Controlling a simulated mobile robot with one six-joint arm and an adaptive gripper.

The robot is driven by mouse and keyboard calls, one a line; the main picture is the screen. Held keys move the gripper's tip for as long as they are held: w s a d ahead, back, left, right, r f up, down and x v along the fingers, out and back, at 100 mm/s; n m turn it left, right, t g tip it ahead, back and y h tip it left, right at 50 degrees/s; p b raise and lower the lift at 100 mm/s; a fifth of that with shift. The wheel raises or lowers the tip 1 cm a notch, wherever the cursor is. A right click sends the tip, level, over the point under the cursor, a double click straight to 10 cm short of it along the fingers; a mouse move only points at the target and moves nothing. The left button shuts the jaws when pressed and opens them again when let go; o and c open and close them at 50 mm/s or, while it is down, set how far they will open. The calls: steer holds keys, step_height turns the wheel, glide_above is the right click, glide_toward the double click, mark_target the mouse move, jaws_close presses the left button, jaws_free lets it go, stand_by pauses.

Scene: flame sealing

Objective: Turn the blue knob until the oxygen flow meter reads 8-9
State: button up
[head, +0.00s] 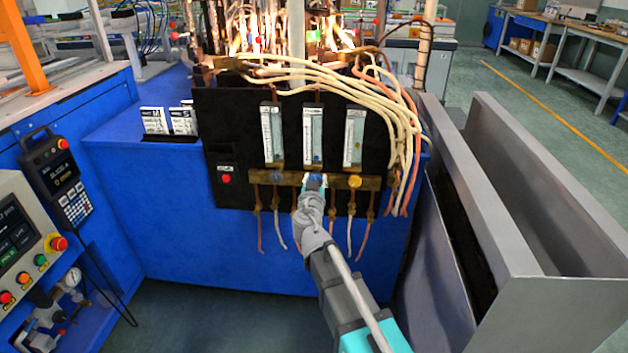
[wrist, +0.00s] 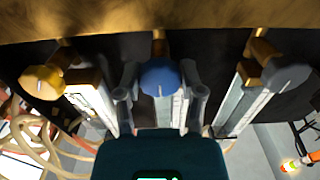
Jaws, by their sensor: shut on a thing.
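The blue knob (wrist: 160,78) is in the middle of the wrist view, with a pale line on its face. My gripper (wrist: 160,96) has one finger on each side of it and is shut on it. In the head view my gripper (head: 314,186) reaches the middle of the brass bar and mostly hides the knob. The middle flow meter (head: 313,132), a clear upright tube on the black panel, stands directly above. Its scale and reading are too small to make out.
A yellow knob (head: 355,181) and a grey-blue knob (head: 276,178) flank the middle one, under the right meter (head: 354,136) and left meter (head: 271,134). Pale hoses (head: 395,120) hang at the panel's right. A red button (head: 226,179) is at its left. A grey metal trough (head: 550,210) stands right.

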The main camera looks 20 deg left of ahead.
steer(key=shift+n, duration=2.3)
steer(key=o, duration=1.2)
steer(key=shift+c, duration=0.2)
steer(key=shift+s, duration=0.15)
steer(key=v, duration=1.1)
steer(key=shift+s, duration=0.35)
